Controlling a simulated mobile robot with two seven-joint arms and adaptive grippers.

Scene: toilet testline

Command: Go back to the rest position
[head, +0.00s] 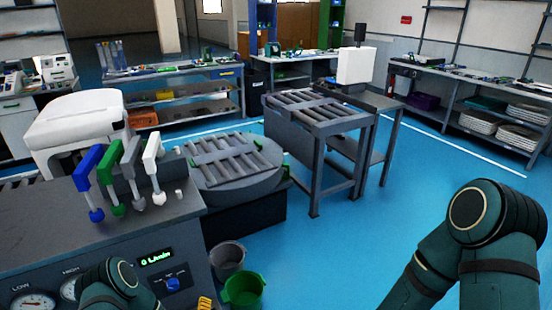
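Parts of my two arms show at the bottom of the head view. A small dark green piece of my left arm is at the lower left, in front of the test bench (140,235). My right arm shows as large dark green links at the lower right, over the blue floor. Neither gripper is in view. The bench carries upright handles: a blue one (89,168), a green one (110,163), a grey one (131,158) and a white one (152,157). A white toilet (80,120) stands behind the bench at the left.
A round turntable with rollers (235,165) stands behind the bench, with a roller table (315,110) to its right. A grey bucket (228,258) and a green bucket (243,290) stand on the floor beside the bench. Blue floor (340,250) is open at centre right.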

